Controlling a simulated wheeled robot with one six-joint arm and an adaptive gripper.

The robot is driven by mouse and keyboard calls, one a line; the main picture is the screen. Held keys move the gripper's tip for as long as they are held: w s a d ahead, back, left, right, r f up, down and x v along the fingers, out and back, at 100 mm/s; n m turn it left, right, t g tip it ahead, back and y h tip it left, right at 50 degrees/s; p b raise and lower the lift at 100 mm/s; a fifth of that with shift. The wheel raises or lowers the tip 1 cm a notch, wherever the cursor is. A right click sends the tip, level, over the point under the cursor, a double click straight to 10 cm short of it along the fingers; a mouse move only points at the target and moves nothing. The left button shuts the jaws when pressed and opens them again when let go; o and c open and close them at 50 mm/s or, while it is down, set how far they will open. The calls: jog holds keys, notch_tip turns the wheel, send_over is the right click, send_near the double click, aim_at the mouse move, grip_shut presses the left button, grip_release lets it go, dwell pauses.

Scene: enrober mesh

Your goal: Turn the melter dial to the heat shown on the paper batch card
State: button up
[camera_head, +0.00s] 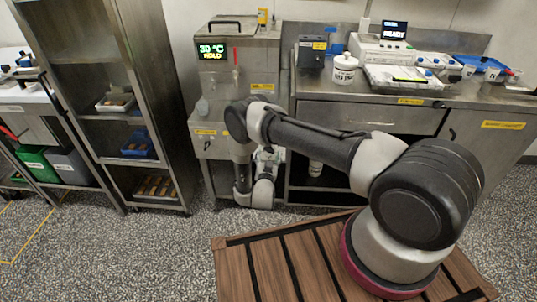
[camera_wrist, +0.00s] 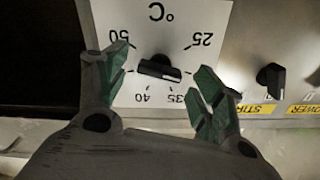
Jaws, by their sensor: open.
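In the wrist view the black dial knob (camera_wrist: 160,68) sits on a white scale plate (camera_wrist: 172,20) marked °C, 50, 40, 35 and 25. My gripper (camera_wrist: 163,62) is open, with one green-padded finger on each side of the knob. Gaps show between fingers and knob, and it is not held. Where its pointer aims is too dark to read surely. In the head view the steel melter (camera_head: 262,55) has a display (camera_head: 212,51) reading 30 °C HOLD. My arm's end is low at its front, largely hidden by my arm. I cannot make out the batch card.
A smaller black knob (camera_wrist: 270,80) beside yellow STIR and POWER labels lies right of the dial. A steel bench (camera_head: 430,92) with a white machine (camera_head: 385,50) reading READY stands at right. A shelf rack (camera_head: 120,125) with trays stands left of the melter.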

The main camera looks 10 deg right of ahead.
jog(key=shift+x, duration=0.8)
jog(key=c, duration=1)
jog(key=shift+m, duration=0.3)
jog(key=m, duration=0.4)
jog(key=shift+m, duration=0.3)
jog(key=shift+f+m, duration=0.1)
jog(key=shift+m, duration=2.1)
